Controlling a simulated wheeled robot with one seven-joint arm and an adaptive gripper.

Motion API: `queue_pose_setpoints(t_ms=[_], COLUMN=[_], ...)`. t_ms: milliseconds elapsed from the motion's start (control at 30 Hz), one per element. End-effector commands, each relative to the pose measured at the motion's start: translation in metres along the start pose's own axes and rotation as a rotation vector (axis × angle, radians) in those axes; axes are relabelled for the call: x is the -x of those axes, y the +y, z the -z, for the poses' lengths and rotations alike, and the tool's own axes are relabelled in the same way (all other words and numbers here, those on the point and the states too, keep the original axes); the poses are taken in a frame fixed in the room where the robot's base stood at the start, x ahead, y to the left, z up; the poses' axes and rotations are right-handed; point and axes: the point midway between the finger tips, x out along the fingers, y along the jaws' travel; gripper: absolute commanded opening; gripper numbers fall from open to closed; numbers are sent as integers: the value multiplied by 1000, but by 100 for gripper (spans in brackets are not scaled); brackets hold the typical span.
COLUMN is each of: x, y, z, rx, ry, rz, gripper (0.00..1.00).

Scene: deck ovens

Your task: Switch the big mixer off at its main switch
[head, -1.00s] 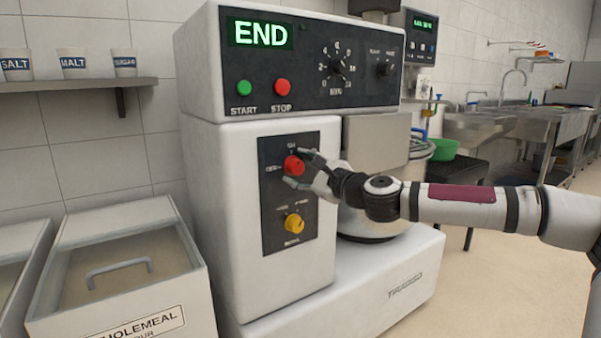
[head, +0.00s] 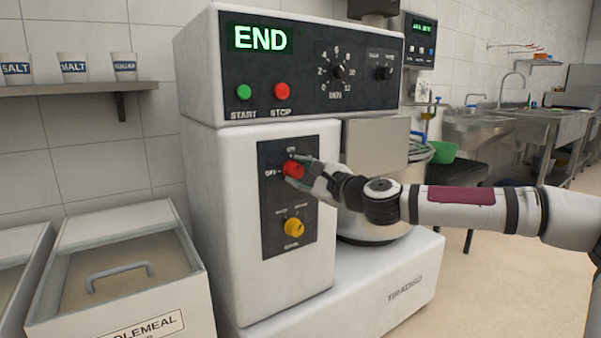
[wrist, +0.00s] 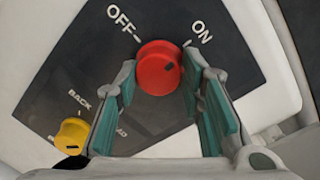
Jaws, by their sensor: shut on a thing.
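The big mixer (head: 215,180) stands in the middle of the head view, and its display reads END. Its main switch, a round red knob (head: 293,168), sits on a dark side panel with OFF and ON marks; the knob also shows in the wrist view (wrist: 158,68). My gripper (head: 294,168) is shut on the red knob, one finger at each side of it. In the wrist view the teal finger pads (wrist: 215,110) flank the knob.
A yellow knob (head: 294,227) is just below on the same panel. Green START (head: 244,92) and red STOP (head: 281,91) buttons sit above. Flour bins (head: 120,270) stand at left. A steel bowl (head: 375,210) is behind my gripper.

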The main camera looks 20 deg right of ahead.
Motion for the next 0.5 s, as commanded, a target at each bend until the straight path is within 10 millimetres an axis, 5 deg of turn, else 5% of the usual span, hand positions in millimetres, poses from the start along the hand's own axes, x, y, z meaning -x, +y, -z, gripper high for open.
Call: queue_pose_setpoints(t_ms=[500], x=[-1], y=[0], z=[-4], rx=[434], ry=[30], rz=[-38], gripper=[7])
